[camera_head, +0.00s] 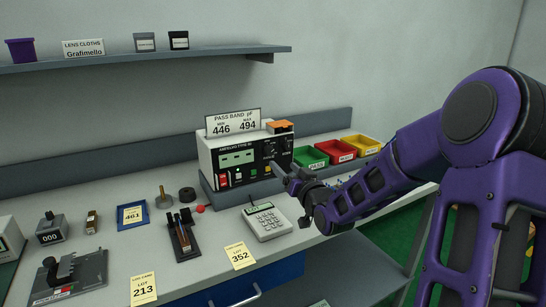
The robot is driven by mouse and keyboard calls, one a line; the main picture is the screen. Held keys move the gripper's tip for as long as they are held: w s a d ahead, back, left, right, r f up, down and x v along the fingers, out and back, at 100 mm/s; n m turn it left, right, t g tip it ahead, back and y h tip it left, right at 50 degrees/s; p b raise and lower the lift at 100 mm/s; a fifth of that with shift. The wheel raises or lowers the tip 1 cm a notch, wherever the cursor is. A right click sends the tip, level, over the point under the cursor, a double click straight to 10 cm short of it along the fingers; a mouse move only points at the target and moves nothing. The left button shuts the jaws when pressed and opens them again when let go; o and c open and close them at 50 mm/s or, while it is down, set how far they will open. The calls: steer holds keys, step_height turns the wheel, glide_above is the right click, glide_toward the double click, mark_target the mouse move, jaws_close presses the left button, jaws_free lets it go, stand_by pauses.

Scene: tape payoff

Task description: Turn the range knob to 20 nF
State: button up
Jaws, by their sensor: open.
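My gripper (283,175) is open, in front of the lower right part of the black panel. It covers some of that area. I cannot tell whether it touches the meter.
Green (311,157), red (336,151) and yellow (361,145) bins stand right of the meter. A pass band sign (233,122) and an orange-topped fixture (280,126) sit on the meter. Lot cards, a tool holder (184,241) and a blue tray (132,215) occupy the left bench.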

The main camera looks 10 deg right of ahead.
mark_target(270, 152)
steer(key=x, duration=0.9)
steer(key=shift+w, duration=0.25)
steer(key=shift+c, duration=0.3)
jaws_close()
